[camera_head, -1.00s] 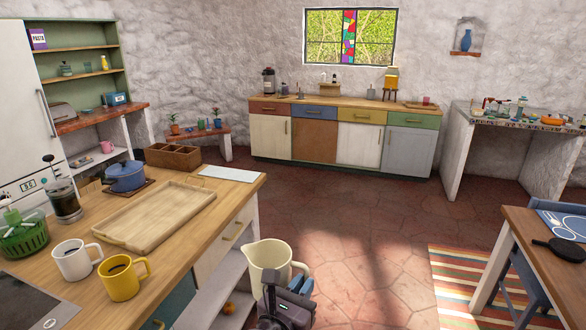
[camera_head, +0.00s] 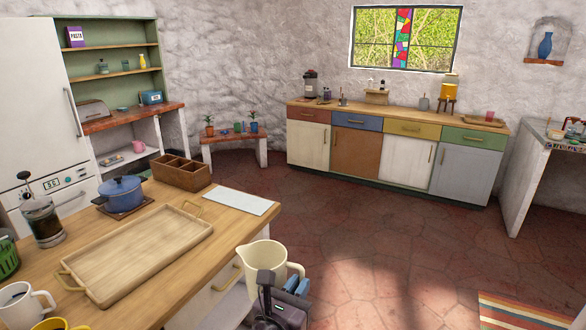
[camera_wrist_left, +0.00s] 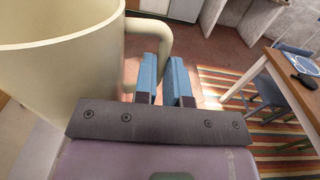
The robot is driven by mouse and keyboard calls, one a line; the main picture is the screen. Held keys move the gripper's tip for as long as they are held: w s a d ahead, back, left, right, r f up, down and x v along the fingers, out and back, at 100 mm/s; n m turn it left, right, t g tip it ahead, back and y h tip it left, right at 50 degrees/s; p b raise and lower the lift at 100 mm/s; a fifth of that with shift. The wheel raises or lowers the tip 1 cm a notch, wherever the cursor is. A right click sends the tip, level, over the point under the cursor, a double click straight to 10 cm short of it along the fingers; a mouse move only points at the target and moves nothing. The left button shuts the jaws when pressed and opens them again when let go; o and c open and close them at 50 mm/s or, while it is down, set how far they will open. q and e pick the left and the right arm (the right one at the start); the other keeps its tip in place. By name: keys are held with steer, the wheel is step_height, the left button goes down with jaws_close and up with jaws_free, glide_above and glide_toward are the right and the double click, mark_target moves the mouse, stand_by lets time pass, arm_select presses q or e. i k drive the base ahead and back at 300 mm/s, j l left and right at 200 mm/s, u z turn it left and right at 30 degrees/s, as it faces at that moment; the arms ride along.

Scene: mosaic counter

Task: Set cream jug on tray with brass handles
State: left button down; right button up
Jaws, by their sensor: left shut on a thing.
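The cream jug (camera_head: 264,268) is held upright at the right edge of the wooden counter in the head view. It fills the left of the left wrist view (camera_wrist_left: 60,75). My left gripper (camera_head: 290,288) is shut on the jug's handle, with its blue fingers also showing in the left wrist view (camera_wrist_left: 165,82). The wooden tray with brass handles (camera_head: 138,253) lies on the counter left of the jug, and its surface is bare. My right gripper is not in view.
A blue pot (camera_head: 122,193), a wooden divided box (camera_head: 181,172) and a white sheet (camera_head: 235,201) lie behind the tray. A French press (camera_head: 42,222) and a white mug (camera_head: 22,303) stand left of it. Open floor is to the right.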

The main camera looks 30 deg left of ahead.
mark_target(174, 232)
steer(key=i+l+u, duration=0.1)
steer(key=i+u, duration=0.25)
steer(key=i, duration=0.7)
steer(key=i+u, duration=0.1)
steer(key=u, duration=0.85)
